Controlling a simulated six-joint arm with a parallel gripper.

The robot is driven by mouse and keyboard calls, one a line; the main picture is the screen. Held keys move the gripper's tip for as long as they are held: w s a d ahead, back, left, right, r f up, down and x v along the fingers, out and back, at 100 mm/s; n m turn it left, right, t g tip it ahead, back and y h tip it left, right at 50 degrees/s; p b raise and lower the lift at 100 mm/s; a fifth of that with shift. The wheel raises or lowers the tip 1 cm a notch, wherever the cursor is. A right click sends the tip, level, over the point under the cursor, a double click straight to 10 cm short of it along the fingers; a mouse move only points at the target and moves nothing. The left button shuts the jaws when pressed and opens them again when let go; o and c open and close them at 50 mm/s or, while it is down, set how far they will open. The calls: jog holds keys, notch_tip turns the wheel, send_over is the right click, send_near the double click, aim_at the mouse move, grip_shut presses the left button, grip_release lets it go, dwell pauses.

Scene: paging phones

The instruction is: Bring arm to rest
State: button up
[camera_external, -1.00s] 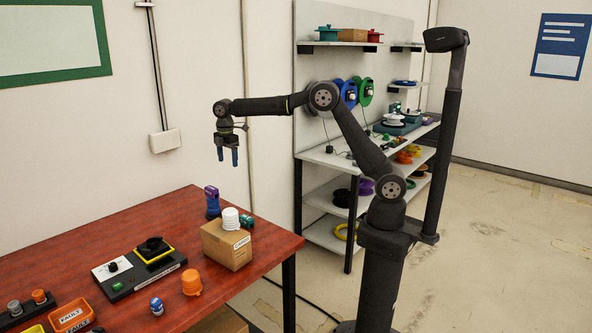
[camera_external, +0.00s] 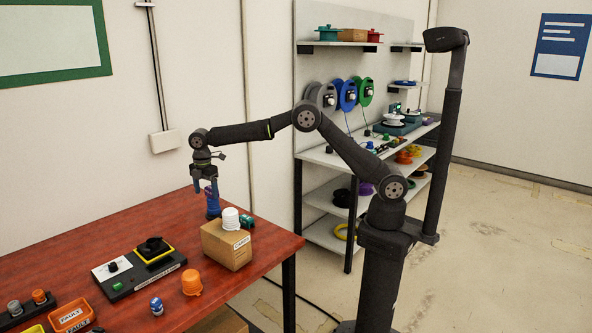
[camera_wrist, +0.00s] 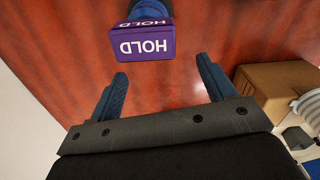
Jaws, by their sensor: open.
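My gripper (camera_external: 205,191) is open and empty, pointing down above the far part of the red table (camera_external: 80,262). In the external view it overlaps the blue and purple phone-like thing (camera_external: 213,208), which stands on the table. In the wrist view my two blue fingers (camera_wrist: 161,70) are spread apart with bare red tabletop between them. The purple block (camera_wrist: 141,40) marked HOLD, on a blue body, lies beyond the fingertips and apart from them.
A cardboard box (camera_external: 226,247) with a white ribbed cup (camera_external: 231,219) on it stands right of my gripper; the box also shows at right in the wrist view (camera_wrist: 272,86). An orange cup (camera_external: 191,281) and a black-and-yellow station (camera_external: 150,253) stand nearer. A stocked shelf is behind my arm.

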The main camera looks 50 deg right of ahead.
jog(key=s+a+f, duration=0.1)
jog(key=a+f, duration=0.1)
jog(key=a, duration=0.1)
jog(key=a+f, duration=0.3)
jog(key=a, duration=0.1)
jog(key=s+a+f, duration=0.1)
jog(key=a+f, duration=0.2)
jog(key=shift+s+a, duration=0.3)
jog(key=shift+s, duration=0.05)
jog(key=shift+f, duration=0.6)
jog(key=shift+r, duration=0.1)
